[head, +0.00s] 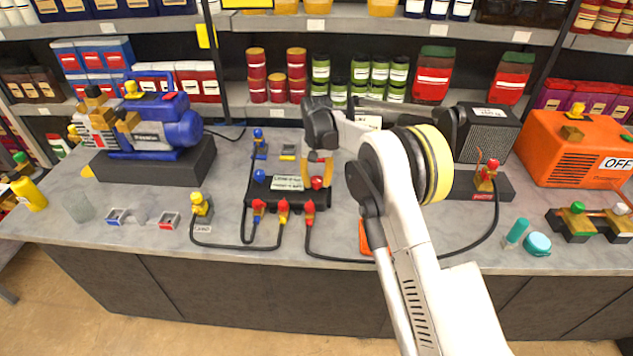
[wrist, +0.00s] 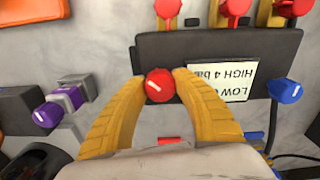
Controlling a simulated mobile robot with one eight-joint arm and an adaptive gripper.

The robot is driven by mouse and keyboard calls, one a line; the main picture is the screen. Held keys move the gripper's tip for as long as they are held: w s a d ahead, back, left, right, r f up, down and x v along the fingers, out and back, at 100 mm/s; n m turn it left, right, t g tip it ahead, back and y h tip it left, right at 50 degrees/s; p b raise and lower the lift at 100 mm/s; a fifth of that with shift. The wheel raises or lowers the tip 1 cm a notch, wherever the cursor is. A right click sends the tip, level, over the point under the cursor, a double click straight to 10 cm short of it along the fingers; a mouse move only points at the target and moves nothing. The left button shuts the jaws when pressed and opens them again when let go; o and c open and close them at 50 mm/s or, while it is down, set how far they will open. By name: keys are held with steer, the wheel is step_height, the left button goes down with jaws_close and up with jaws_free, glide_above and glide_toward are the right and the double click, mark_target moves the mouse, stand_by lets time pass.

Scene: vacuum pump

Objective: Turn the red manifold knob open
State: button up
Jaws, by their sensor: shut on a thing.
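The red manifold knob (wrist: 160,86) is round with a white mark and sits on the edge of the black manifold block (wrist: 150,50). In the head view the red knob (head: 317,183) is at the right end of the manifold (head: 300,199). My gripper (wrist: 161,80) has its two yellow fingers on either side of the red knob, shut on it. In the head view my gripper (head: 319,170) reaches down onto the knob from behind. The blue knob (wrist: 285,91) stands at the other end of the manifold, beside a white label (wrist: 222,80).
Red and yellow hose fittings (head: 283,210) line the manifold's front, with black hoses looping over the bench. A blue pump (head: 155,130) stands left. An orange machine (head: 570,150) stands right. A purple-handled valve (wrist: 48,113) is near my gripper. Free bench shows at the front.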

mark_target(317, 179)
steer(key=n, duration=0.4)
steer(key=shift+n, duration=2.2)
steer(key=o, duration=1.2)
step_height(317, 179, up, 12)
